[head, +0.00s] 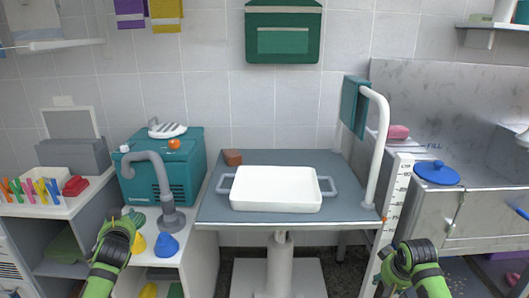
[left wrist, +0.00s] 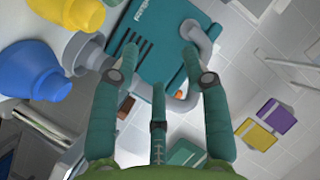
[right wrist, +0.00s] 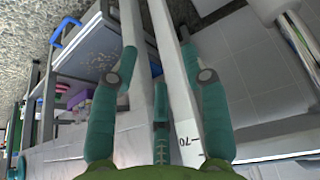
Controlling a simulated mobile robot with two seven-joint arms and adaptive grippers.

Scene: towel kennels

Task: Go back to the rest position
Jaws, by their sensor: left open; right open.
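My left gripper (head: 118,228) is at the lower left in the head view, in front of the shelf with the teal dryer box. In the left wrist view its fingers (left wrist: 157,55) are apart with nothing between them. My right gripper (head: 405,258) is at the lower right in the head view, in front of the white measuring post. In the right wrist view its fingers (right wrist: 160,60) are apart and empty, with the post behind them. A green towel (head: 355,104) hangs on the white rail by the table.
A grey table (head: 290,158) with a white tray (head: 276,188) stands in the middle. The teal dryer box (head: 182,172) with a grey hose (head: 160,182) is left of it. A steel tub (head: 450,215) with a blue lid (head: 436,173) is at the right. A brown block (head: 233,157) lies on the table.

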